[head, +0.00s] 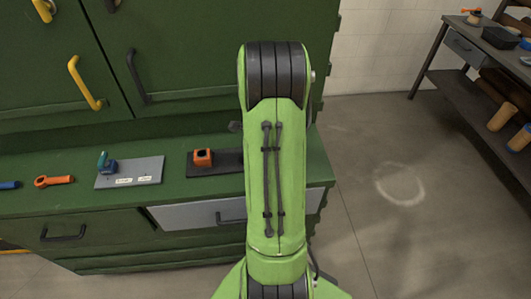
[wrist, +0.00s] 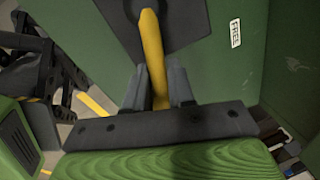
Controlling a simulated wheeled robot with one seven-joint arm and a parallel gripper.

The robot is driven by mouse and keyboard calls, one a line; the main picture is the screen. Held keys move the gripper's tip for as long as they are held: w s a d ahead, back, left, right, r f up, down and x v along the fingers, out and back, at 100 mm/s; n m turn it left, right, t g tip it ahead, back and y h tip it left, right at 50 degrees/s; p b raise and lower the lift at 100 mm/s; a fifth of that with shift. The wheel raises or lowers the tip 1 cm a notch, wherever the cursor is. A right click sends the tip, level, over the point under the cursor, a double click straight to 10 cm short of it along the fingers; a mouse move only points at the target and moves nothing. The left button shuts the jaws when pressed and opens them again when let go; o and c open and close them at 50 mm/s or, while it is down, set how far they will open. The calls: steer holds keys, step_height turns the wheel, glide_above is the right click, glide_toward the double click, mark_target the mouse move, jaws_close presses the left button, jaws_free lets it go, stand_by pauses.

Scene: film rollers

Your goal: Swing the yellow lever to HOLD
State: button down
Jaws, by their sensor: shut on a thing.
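The yellow lever (wrist: 151,40) shows in the wrist view, in front of a dark grey plate (wrist: 188,20) on a green panel. My gripper (wrist: 157,82) has a grey finger on each side of the lever and is shut on it. A white label reading FREE (wrist: 235,33) is on the green panel to the right of the plate. No HOLD label can be read in either view. In the head view my own arm stands in the middle, and my gripper and the lever are hidden.
The head view shows a green cabinet with a yellow door handle (head: 85,84) and a dark door handle (head: 136,76). On its counter lie a grey board (head: 130,172), an orange block (head: 202,158) and an orange tool (head: 54,181). The floor on the right is clear before a dark bench (head: 463,75).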

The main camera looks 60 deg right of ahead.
steer(key=shift+s, duration=0.15)
steer(key=c, duration=1.1)
jaws_free()
steer(key=shift+o, duration=0.2)
steer(key=shift+r, duration=0.1)
step_height(320, 180, up, 15)
steer(key=s+a+p, duration=0.1)
steer(key=a+p, duration=0.1)
steer(key=p, duration=0.1)
steer(key=shift+s+a+r, duration=0.15)
steer(key=shift+a, duration=0.2)
steer(key=w+a+r+n+t, duration=0.1)
steer(key=w+a+r+n, duration=0.15)
steer(key=a+n, duration=0.2)
steer(key=w+a+r+n, duration=0.1)
steer(key=a+r+n, duration=0.25)
steer(key=a, duration=0.25)
steer(key=s+a+r+n+t+y, duration=0.1)
steer(key=s+a+n, duration=0.3)
steer(key=a+n, duration=0.5)
steer(key=s+a+r+n+t+y, duration=0.1)
steer(key=s+a+n, duration=0.3)
steer(key=a+n, duration=0.5)
steer(key=n+t, duration=0.1)
steer(key=n, duration=0.3)
steer(key=shift+s+a+r+t, duration=0.15)
steer(key=shift+s+a+t, duration=0.15)
steer(key=shift+s, duration=0.1)
